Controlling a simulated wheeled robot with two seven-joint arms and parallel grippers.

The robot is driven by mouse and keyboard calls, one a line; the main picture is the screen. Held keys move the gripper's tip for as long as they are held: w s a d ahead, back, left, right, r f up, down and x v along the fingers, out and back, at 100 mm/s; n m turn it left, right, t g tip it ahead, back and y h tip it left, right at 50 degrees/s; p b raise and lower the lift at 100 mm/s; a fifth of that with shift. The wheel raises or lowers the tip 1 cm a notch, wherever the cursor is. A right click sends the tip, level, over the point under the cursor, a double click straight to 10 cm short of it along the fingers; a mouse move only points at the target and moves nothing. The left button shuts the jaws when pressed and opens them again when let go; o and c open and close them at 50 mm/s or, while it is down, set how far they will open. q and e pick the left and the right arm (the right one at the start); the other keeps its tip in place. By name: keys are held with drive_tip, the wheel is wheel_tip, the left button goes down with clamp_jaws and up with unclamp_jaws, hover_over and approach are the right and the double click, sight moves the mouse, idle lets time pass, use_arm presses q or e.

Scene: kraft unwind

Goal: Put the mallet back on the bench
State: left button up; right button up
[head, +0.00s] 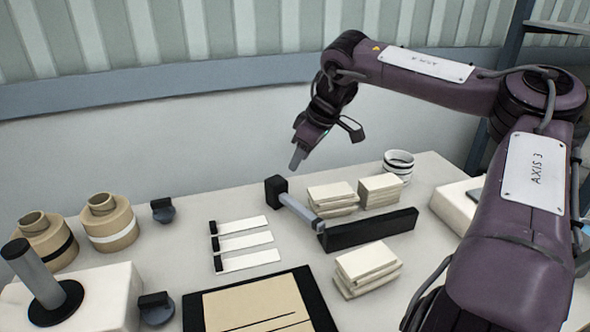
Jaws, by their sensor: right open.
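The mallet has a black block head (276,190) and a blue-grey handle (298,208). It appears to lie on the pale bench (190,240), head towards the back left and handle running to the front right. The handle's end meets the left end of a long black bar (368,229); I cannot tell whether it rests on it. My right gripper (297,160) is open and points down, above and slightly right of the mallet head, apart from it. My left gripper is not in view.
Stacks of cream pads (367,268) stand around the bar. A striped cup (398,165) is behind them. White strips (243,242) and a black-framed brown sheet (255,307) lie left and in front. Tan rolls (110,222) stand at the left.

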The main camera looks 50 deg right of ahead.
drive_tip(key=v, duration=0.6)
drive_tip(key=shift+r, duration=0.2)
drive_tip(key=shift+s+r, duration=0.1)
